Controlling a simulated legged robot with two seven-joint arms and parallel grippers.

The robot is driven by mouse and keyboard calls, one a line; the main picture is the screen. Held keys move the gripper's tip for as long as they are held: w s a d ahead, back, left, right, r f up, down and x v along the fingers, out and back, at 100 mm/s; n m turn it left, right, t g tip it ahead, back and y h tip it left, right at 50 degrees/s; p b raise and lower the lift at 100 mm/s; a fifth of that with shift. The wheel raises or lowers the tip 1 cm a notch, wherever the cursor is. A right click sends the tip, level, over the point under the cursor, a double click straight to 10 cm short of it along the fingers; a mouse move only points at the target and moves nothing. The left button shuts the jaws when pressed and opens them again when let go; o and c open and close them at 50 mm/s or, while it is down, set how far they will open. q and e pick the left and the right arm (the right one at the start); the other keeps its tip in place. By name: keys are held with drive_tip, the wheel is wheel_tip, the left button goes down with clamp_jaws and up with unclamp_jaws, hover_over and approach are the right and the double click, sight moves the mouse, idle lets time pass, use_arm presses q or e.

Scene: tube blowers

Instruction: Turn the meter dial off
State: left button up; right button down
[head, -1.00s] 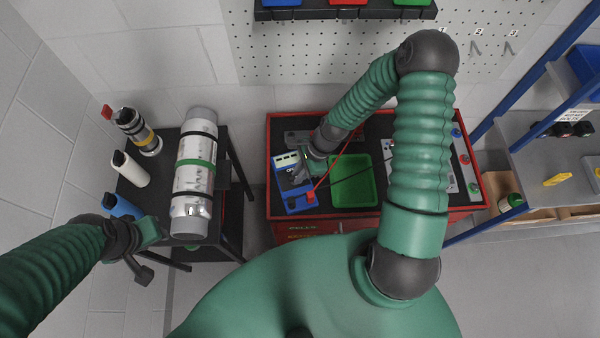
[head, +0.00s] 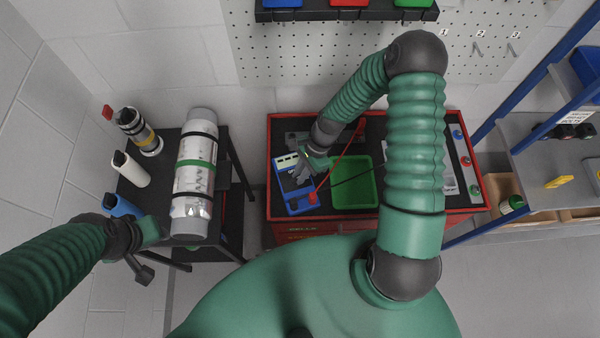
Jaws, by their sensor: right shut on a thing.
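The blue meter (head: 297,205) lies on the dark-topped red workbench (head: 270,200), left of a green tray. It has a pale display at its top and red and black leads. My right gripper (head: 303,176) is over the middle of the meter and is shut on the dial, which the fingers hide. The dial's setting cannot be read. My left gripper (head: 144,250) hangs at the lower left beside the small black table, away from the meter; its fingers are too unclear to judge.
The green tray (head: 354,196) sits right beside the meter. Red and black leads run across the bench near my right gripper. A pegboard (head: 300,50) is behind the bench.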

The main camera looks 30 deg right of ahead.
drive_tip(key=shift+s, duration=0.2)
drive_tip(key=shift+a, duration=0.1)
idle(0.4)
drive_tip(key=c, duration=1.7)
unclamp_jaws()
drive_tip(key=shift+o, duration=1.3)
drive_tip(key=shift+r, duration=0.15)
drive_tip(key=b+v, duration=0.2)
drive_tip(key=v, duration=1.4)
drive_tip(key=shift+d+r, duration=0.2)
drive_tip(key=shift+r, duration=0.05)
